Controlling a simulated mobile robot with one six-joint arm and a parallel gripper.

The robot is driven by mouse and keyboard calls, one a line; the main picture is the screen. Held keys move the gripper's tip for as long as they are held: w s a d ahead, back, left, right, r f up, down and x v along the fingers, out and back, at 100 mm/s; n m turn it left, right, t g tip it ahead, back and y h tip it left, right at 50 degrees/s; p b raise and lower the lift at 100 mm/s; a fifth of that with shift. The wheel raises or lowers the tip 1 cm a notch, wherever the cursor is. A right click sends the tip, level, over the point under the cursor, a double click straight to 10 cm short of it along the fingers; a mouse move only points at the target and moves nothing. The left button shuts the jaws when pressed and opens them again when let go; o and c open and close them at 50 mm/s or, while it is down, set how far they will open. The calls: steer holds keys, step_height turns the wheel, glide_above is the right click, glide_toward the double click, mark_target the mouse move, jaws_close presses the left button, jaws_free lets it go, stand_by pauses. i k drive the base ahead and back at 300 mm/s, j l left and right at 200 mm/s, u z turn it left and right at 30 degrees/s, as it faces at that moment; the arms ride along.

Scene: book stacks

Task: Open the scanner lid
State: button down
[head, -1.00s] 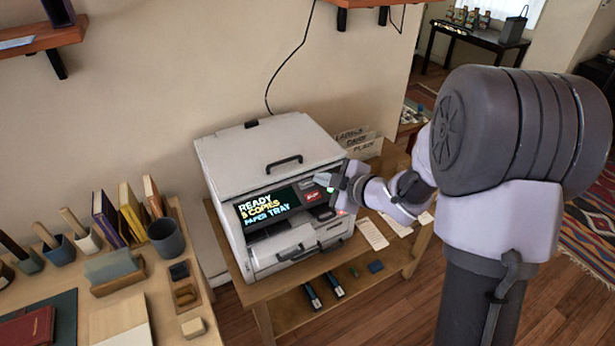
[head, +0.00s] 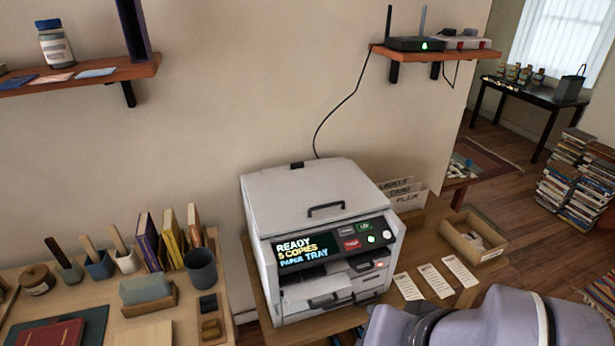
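The scanner lid (head: 292,190) is the flat light-grey top of the white copier (head: 258,262). It lies shut, with a dark handle (head: 326,208) on its front edge. The front panel (head: 335,243) reads "READY 5 COPIES PAPER TRAY" and has lit buttons to its right. A paper tray with a handle (head: 325,300) is below it. Part of my arm shows at the bottom right, in front of the table and clear of the lid. My gripper is outside the view.
The copier stands on a wooden table with paper slips (head: 436,280) and a cardboard box (head: 473,238) to its right. Label cards (head: 405,197) stand behind. A shelf with a router (head: 415,44) hangs above right. A desk with books and a cup (head: 201,269) is at left.

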mark_target(294, 200)
steer(key=i+j, duration=0.2)
steer(key=i, duration=0.2)
steer(key=i+j, duration=0.2)
steer(key=i, duration=0.2)
